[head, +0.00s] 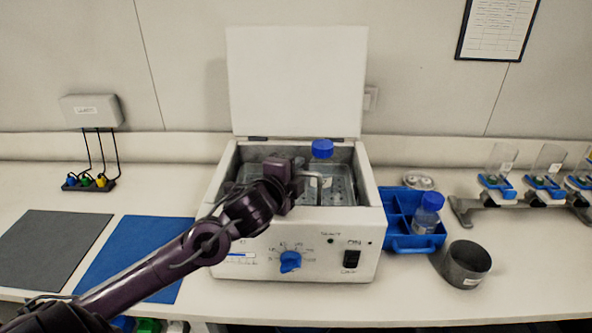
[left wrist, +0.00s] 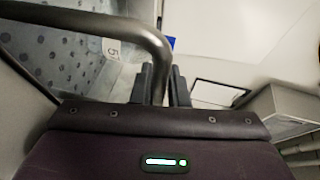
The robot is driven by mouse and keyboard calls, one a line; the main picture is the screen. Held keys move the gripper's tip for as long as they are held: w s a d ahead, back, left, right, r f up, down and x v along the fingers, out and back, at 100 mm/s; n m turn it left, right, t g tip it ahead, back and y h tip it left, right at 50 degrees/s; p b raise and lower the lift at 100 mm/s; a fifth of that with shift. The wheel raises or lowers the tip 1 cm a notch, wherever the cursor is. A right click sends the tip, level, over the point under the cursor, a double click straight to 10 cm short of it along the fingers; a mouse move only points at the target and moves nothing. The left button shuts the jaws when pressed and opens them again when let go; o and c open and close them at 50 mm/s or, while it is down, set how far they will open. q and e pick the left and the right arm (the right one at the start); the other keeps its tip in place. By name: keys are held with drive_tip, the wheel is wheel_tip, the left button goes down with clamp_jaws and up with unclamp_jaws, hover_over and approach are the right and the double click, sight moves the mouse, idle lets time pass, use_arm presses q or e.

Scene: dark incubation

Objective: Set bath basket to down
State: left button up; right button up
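The bath basket (head: 336,190) is a perforated metal basket inside the open white water bath (head: 361,245). A clear bottle with a blue cap (head: 321,149) stands in it. A bent metal rod handle (head: 319,184) rises at the basket's front; it also shows large in the left wrist view (left wrist: 100,18). My left gripper (head: 300,180) is at this handle. In the left wrist view my left gripper's dark fingers (left wrist: 161,85) are closed in on both sides of the rod. The basket's underside is hidden by the bath's front wall. My right gripper is not in view.
The bath's white lid (head: 297,80) stands open behind. A blue caddy (head: 399,205) with a bottle (head: 427,215) and a grey cup (head: 466,264) are to the right. A grey mat (head: 45,250) and a blue mat (head: 130,255) lie at left.

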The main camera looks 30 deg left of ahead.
use_arm(q)
drive_tip(key=o, duration=0.3)
drive_tip(key=shift+r, duration=0.15)
drive_tip(key=shift+o, duration=0.2)
drive_tip(key=shift+s+d, duration=0.1)
drive_tip(key=shift+s, duration=0.5)
drive_tip(key=v, duration=0.6)
drive_tip(key=shift+s+r, duration=0.1)
drive_tip(key=shift+s, duration=0.2)
drive_tip(key=shift+w, duration=0.1)
